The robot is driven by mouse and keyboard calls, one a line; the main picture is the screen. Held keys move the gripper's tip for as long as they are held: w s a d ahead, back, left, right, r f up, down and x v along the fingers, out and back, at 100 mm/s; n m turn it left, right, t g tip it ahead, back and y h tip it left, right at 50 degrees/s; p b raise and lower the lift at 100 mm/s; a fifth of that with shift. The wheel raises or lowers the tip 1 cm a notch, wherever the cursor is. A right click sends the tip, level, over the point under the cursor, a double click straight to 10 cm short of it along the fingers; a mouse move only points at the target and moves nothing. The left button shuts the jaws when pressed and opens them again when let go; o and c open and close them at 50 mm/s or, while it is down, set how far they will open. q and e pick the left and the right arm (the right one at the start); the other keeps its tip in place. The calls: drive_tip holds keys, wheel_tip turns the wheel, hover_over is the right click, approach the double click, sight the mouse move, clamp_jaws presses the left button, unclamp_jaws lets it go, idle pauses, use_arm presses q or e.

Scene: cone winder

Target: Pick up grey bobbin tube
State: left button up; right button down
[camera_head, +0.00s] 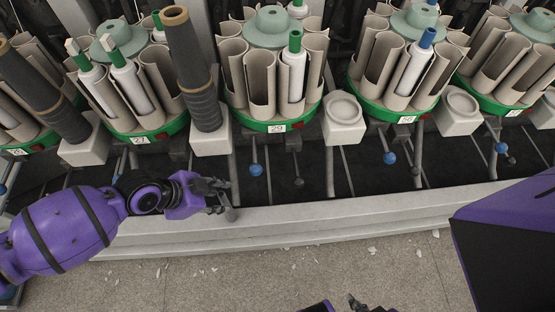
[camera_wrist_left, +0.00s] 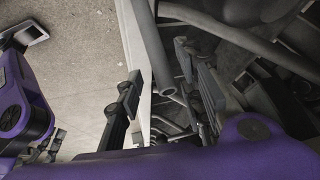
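Two tall dark grey bobbin tubes with brown upper ends, one in the middle (camera_head: 190,70) and one at the far left (camera_head: 40,95), stand tilted on pale blocks in the head view. A slimmer grey tube with a hollow end (camera_wrist_left: 151,45) shows in the wrist view; I cannot tell whether it is loose or a machine part. My left gripper (camera_head: 222,196) is at the machine's front edge, below the middle dark tube. My right gripper (camera_head: 355,302) shows only partly at the bottom edge.
Round green-based holders, one of them numbered 29 (camera_head: 275,127), carry beige sleeves and white bobbins. Pale blocks (camera_head: 343,118) and thin rods with blue knobs (camera_head: 256,169) stand along the front. A pale rail (camera_head: 330,211) edges the machine. The floor (camera_head: 290,265) has only small scraps.

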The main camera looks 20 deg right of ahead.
use_arm(q)
drive_tip(key=shift+x, duration=1.15)
clamp_jaws()
